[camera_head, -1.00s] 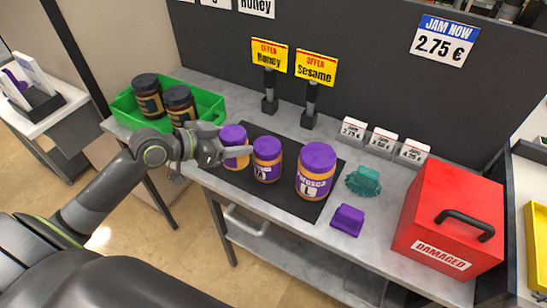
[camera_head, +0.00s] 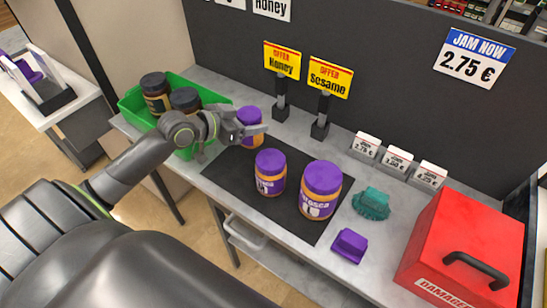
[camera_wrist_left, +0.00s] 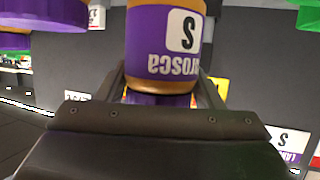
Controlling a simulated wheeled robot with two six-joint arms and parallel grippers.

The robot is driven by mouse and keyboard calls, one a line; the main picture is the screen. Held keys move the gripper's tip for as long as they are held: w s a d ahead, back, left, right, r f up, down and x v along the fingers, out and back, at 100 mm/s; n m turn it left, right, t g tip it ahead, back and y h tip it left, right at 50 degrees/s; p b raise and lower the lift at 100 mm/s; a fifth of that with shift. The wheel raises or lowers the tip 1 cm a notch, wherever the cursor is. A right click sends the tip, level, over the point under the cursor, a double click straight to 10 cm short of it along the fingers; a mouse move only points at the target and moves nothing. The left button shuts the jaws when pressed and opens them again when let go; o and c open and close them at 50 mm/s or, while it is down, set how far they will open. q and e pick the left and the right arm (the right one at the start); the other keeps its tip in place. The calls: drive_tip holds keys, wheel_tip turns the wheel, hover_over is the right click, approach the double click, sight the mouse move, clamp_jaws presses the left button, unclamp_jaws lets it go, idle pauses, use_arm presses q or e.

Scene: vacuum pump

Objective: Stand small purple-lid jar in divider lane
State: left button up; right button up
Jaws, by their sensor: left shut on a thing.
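The small purple-lid jar (camera_head: 249,115), labelled S, is between the fingers of my left gripper (camera_head: 252,133), which is shut on it. It looks upright, over the table behind the mat's left part; any gap beneath it cannot be told. In the left wrist view the jar (camera_wrist_left: 165,38) shows upside down, with its S label facing the camera. The medium purple-lid jar (camera_head: 270,174) and the large one (camera_head: 321,192) stand on the black mat (camera_head: 222,172). White upright panels on a black base (camera_head: 52,98), with a purple thing between them, stand on the left side table; these may be the divider.
A green crate (camera_head: 213,92) with two dark-lid jars stands at the back left. A purple block (camera_head: 349,245), a teal brush-like thing (camera_head: 371,204) and a red DAMAGED box (camera_head: 465,245) are to the right. Offer signs (camera_head: 282,60) and price cards (camera_head: 398,158) line the back.

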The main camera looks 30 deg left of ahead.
sight(250, 144)
use_arm(q)
drive_tip(key=f, duration=0.4)
drive_tip(key=shift+s, duration=0.4)
drive_tip(key=shift+w+f, duration=0.1)
drive_tip(key=shift+f, duration=2.05)
drive_tip(key=shift+f+b, duration=0.2)
drive_tip(key=shift+b, duration=0.15)
drive_tip(key=o, duration=1.2)
drive_tip(key=shift+r, duration=0.15)
